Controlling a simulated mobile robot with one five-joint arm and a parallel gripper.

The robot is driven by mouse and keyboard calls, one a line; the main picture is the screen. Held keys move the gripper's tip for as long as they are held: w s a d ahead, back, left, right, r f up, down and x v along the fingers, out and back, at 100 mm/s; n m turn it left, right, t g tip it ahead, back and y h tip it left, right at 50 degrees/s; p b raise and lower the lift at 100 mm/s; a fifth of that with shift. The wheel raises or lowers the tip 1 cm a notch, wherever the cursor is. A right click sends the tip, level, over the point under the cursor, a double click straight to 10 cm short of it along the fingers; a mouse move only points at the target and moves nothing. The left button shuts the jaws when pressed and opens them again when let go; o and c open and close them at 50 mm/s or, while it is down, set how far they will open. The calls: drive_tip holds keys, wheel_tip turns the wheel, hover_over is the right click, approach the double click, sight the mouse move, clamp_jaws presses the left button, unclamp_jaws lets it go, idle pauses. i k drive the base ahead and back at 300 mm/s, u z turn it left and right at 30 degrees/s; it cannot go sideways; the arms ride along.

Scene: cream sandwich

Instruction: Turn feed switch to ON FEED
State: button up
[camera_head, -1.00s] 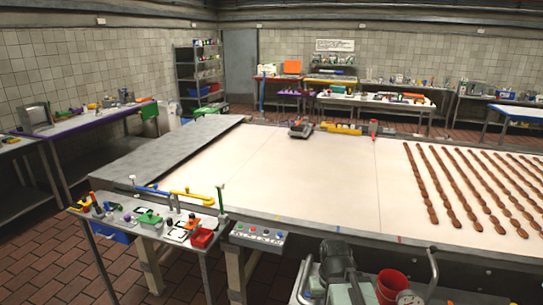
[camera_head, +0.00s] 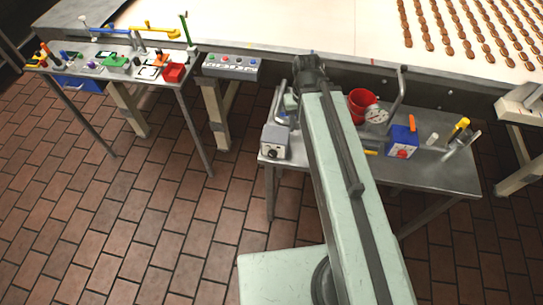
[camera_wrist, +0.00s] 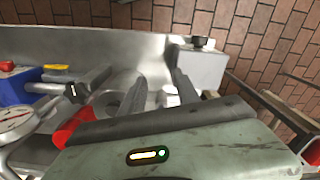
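A grey box (camera_head: 273,142) with a dark round knob (camera_head: 272,153) on its front stands at the left end of the small metal table. It also shows in the wrist view (camera_wrist: 197,68), with its black knob (camera_wrist: 202,42). No ON FEED label can be read, so I cannot tell for sure that this is the feed switch. My gripper (camera_wrist: 162,80) has its two dark fingers apart, with nothing seen held. Its fingers point toward the table beside the grey box. In the head view my arm hides part of the table and most of my gripper.
A blue box (camera_head: 402,141) with a red knob and orange lever, a red cup (camera_head: 361,104) and a dial gauge (camera_head: 376,115) share the table (camera_head: 440,178). A button panel (camera_head: 231,66) and a cluttered side table (camera_head: 150,80) are left. Brick floor between is clear.

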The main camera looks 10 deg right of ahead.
sight(273, 154)
drive_tip(key=k, duration=1)
drive_tip(key=u, duration=0.75)
drive_tip(key=k, duration=0.4)
drive_tip(key=u, duration=1.2)
drive_tip(key=i, duration=0.55)
drive_tip(key=z, duration=0.15)
